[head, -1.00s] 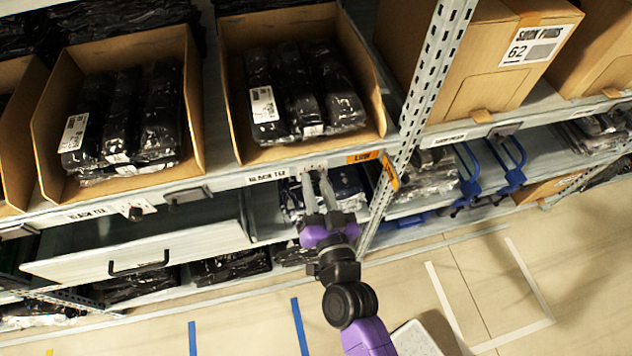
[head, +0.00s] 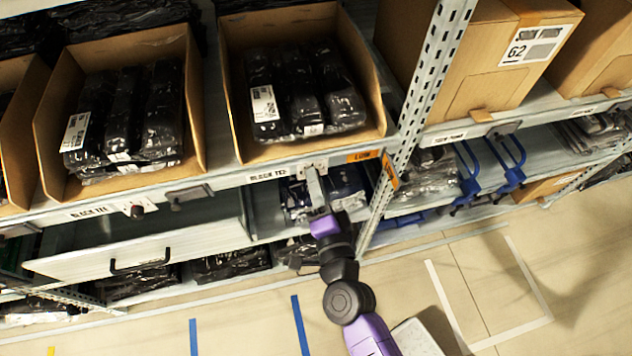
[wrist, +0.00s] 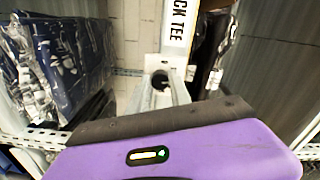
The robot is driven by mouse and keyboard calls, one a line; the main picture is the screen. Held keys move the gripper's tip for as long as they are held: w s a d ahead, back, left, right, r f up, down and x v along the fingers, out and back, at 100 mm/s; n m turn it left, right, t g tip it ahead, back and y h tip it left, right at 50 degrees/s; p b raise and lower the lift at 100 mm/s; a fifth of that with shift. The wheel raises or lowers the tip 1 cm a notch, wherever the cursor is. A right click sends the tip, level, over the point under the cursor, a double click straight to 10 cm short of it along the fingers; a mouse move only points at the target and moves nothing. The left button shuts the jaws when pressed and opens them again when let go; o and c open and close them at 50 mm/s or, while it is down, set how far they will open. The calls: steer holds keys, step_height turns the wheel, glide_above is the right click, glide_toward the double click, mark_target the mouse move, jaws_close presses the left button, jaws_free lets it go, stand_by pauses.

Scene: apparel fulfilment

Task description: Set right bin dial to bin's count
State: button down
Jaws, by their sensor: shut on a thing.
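The right bin (head: 368,75) is an open cardboard box on the shelf, holding a few black plastic-wrapped packs (head: 303,95). Its pale dial plate (head: 313,164) is on the shelf edge below it, beside a BLACK TEE label. My gripper (head: 316,185) reaches up to this dial from below, seen nearly edge-on. In the wrist view, the fingers close around a dark round knob (wrist: 160,80), below a label ending CK TEE (wrist: 180,25). The fingers mostly hide the dial, and its setting cannot be read.
A left bin (head: 48,130) has its own dial (head: 134,209) on the same shelf edge. A drawer (head: 80,262) with a black handle stands out below it. An upright perforated post (head: 425,90) stands to the right of my gripper.

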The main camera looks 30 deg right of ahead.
steer(key=shift+m, duration=0.8)
steer(key=shift+d, duration=0.1)
steer(key=c, duration=1.2)
jaws_free()
steer(key=b+v, duration=0.2)
steer(key=v, duration=0.6)
steer(key=shift+w, duration=0.1)
